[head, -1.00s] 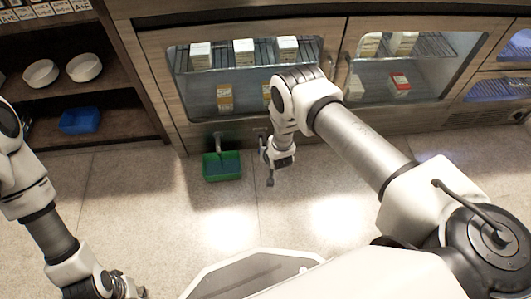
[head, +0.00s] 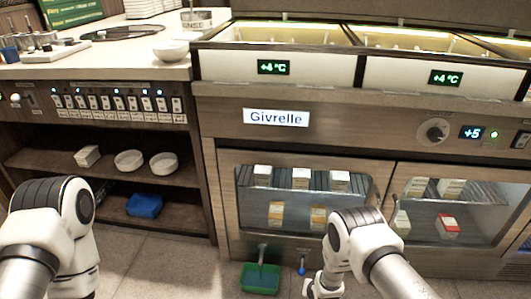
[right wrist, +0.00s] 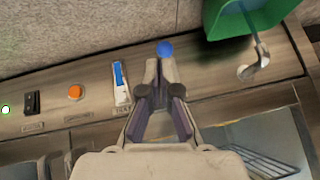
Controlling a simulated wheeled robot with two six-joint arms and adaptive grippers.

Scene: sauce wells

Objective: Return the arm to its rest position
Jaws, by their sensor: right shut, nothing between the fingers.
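My right arm comes in from the lower right of the head view, with its elbow (head: 358,235) in front of the cabinet. Its gripper shows in the right wrist view (right wrist: 160,66) with the fingertips together and nothing held. A round blue knob (right wrist: 165,48) shows just beyond the fingertips; I cannot tell whether they touch it. What looks like the same knob shows in the head view (head: 302,268). My left arm (head: 50,235) is bent at the lower left of the head view; its gripper is outside the picture.
A green bin (head: 261,285) sits low before the cabinet, under a metal spout (head: 262,252); it shows close by in the right wrist view (right wrist: 240,22). Glass cabinet doors (head: 300,210), an open shelf (head: 100,165) and a counter (head: 95,70) stand ahead. Floor is clear between.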

